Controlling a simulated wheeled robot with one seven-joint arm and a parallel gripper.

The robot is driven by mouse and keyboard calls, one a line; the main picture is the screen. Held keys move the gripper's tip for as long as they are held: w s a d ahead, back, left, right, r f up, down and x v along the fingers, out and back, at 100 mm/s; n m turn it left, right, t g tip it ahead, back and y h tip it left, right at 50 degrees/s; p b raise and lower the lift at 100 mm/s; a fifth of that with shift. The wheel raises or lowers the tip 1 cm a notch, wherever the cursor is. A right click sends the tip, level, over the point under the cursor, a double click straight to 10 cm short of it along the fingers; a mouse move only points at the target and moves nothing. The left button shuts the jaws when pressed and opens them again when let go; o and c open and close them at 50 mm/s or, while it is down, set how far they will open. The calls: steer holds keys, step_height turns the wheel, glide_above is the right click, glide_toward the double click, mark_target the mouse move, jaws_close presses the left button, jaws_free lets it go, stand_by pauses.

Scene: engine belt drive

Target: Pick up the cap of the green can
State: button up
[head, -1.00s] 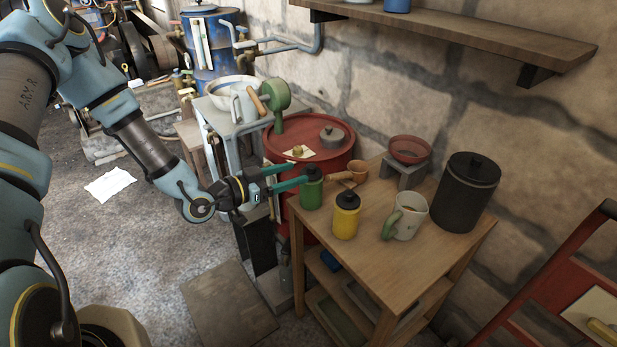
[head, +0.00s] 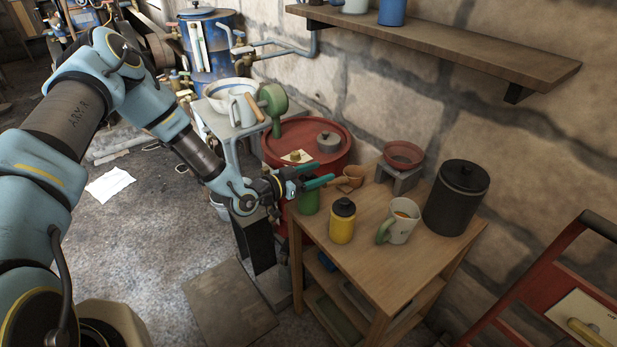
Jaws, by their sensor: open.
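The green can (head: 307,202) stands on the wooden table (head: 400,268) near its left edge. Its dark cap does not show clearly; my gripper covers the top of the can. My gripper (head: 312,176) is open, with its teal fingers pointing right at the height of the can's top. I cannot tell whether the fingers touch the cap or are around it.
A yellow can (head: 342,222) with a black cap stands close in front. A mug (head: 402,221), a dark canister (head: 456,198), a terracotta cup (head: 351,179) and a red bowl (head: 404,154) are also on the table. A red drum (head: 282,149) stands behind.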

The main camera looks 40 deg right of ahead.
steer(key=shift+c, duration=0.2)
jaws_close()
stand_by(0.6)
